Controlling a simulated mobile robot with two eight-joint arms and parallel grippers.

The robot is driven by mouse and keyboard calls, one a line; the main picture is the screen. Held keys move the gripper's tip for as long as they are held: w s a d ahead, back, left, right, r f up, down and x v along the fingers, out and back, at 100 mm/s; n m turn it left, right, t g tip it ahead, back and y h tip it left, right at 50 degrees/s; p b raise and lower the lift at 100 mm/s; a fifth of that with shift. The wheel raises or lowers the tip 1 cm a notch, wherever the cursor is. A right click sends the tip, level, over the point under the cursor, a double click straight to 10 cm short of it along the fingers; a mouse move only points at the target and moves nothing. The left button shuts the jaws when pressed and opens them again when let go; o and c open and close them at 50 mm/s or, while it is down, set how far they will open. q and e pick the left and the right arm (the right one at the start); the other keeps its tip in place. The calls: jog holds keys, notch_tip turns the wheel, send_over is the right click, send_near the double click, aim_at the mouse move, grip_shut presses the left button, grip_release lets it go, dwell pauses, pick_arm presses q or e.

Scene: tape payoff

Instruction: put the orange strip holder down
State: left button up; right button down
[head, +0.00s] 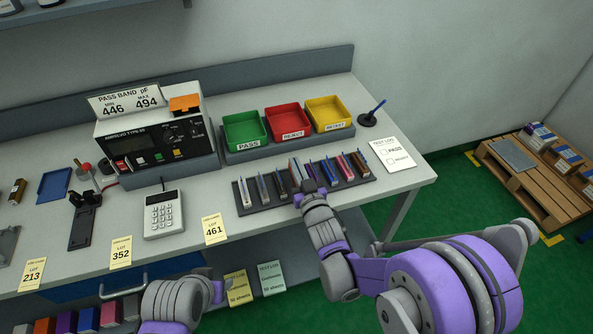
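I cannot pick out an orange strip holder for certain. A dark rack (270,206) on the bench holds a row of several thin upright strips or holders in white, grey, brown, blue, purple and red. My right gripper (308,186) is low over the middle of this rack, beside a pale pinkish strip (294,168). Its fingers are small and partly hidden by its wrist, so I cannot tell whether they grip anything. An orange block (185,103) sits on top of the meter (150,137). My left gripper (215,290) is low in front of the bench, its fingers unclear.
Green (244,131), red (287,122) and yellow (328,113) trays stand behind the rack. A keypad (163,214) is to its left. A pen stand (368,120) and a white sheet (398,155) are to its right, by the bench's right edge.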

jog(key=shift+f, duration=0.9)
jog(key=shift+r, duration=0.1)
jog(key=shift+f+b, duration=0.3)
jog(key=shift+b, duration=0.05)
jog(key=c, duration=1.5)
grip_release()
jog(key=o, duration=0.4)
jog(key=shift+o, duration=0.2)
